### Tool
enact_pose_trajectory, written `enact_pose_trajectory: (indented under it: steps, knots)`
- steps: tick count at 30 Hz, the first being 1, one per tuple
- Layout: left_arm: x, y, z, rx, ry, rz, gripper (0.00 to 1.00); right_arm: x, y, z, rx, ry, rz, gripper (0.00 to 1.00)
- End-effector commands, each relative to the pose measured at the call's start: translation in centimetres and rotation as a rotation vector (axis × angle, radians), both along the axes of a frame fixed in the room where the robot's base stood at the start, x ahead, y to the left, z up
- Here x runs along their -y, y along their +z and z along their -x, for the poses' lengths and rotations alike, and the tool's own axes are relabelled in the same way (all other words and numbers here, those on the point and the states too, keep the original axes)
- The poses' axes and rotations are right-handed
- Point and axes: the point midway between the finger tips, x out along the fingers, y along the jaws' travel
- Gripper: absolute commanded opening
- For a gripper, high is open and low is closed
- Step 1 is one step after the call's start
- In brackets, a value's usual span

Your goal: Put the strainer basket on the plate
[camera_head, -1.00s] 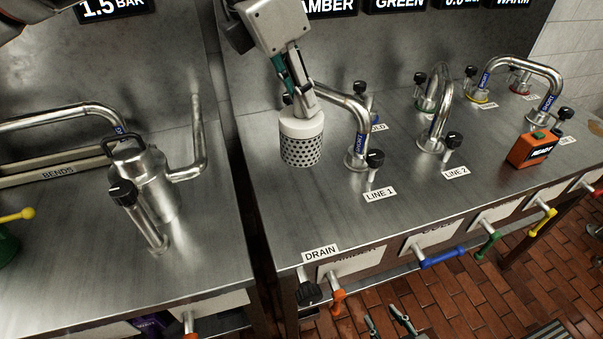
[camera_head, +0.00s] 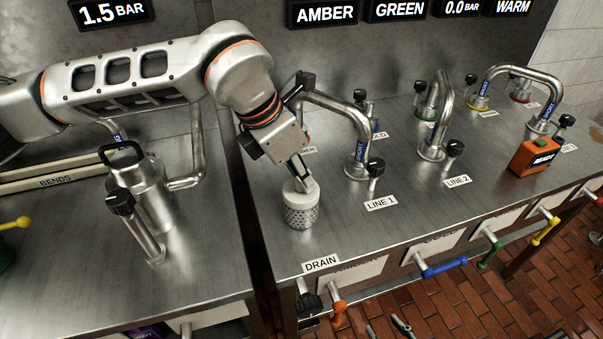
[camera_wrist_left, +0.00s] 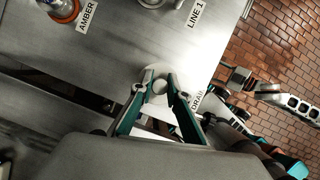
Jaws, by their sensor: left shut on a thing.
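The strainer basket (camera_head: 300,212) is a perforated metal cylinder with a white top, upright on or just above the steel bench behind the DRAIN label. I cannot tell whether it touches the bench. My left gripper (camera_head: 303,182) is shut on the top of the basket. In the left wrist view its fingers (camera_wrist_left: 160,86) close around the small knob, with the white top below. My right gripper (camera_head: 386,328) shows only its fingertips, spread apart and empty, at the bottom edge of the head view. I cannot pick out a separate plate.
Bent pipes and black-knobbed valves (camera_head: 374,168) stand right of the basket, near the LINE 1 label (camera_head: 381,203). An orange READY box (camera_head: 536,155) is further right. A lidded metal canister (camera_head: 142,190) stands on the left bench. Coloured handles (camera_head: 442,264) line the front edge.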

Motion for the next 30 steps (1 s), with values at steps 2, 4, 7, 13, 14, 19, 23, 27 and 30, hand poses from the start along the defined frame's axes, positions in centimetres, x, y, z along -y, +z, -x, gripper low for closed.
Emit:
enact_pose_trajectory:
  steps: [2, 4, 7, 13, 14, 19, 23, 27, 30]
  knots:
    - [0.0, 0.1, -0.1, 0.003, 0.0, 0.001, 0.0, 0.0, 0.1, -0.1, 0.001, 0.001, 0.0, 0.4]
    - [0.0, 0.1, -0.1, 0.003, 0.0, 0.001, 0.0, 0.0, 0.1, -0.1, 0.002, 0.0, 0.001, 0.4]
    - [0.0, 0.1, -0.1, 0.003, 0.0, 0.001, 0.0, 0.0, 0.1, -0.1, 0.002, 0.0, 0.001, 0.4]
    - [0.0, -0.1, 0.0, 0.002, 0.0, 0.001, 0.33, 0.0, 0.0, -0.1, 0.001, 0.001, 0.001, 0.4]
    - [0.0, -0.1, 0.0, 0.002, 0.0, 0.001, 0.33, 0.0, 0.0, -0.1, 0.002, 0.0, 0.002, 0.4]
    - [0.0, -0.1, 0.0, 0.002, 0.0, 0.001, 0.33, 0.0, 0.0, -0.1, 0.003, 0.001, 0.001, 0.4]
    - [0.0, 0.1, 0.0, 0.003, 0.001, 0.001, 0.33, 0.0, 0.2, -0.2, 0.003, 0.001, 0.001, 0.4]
    - [-0.4, 1.3, 0.1, 0.005, 0.002, 0.002, 0.33, 0.0, 0.2, -0.1, 0.004, 0.0, 0.0, 0.4]
    - [-1.0, 3.0, 0.4, 0.007, 0.002, 0.003, 0.33, 0.0, 0.2, -0.1, 0.003, 0.001, 0.0, 0.4]
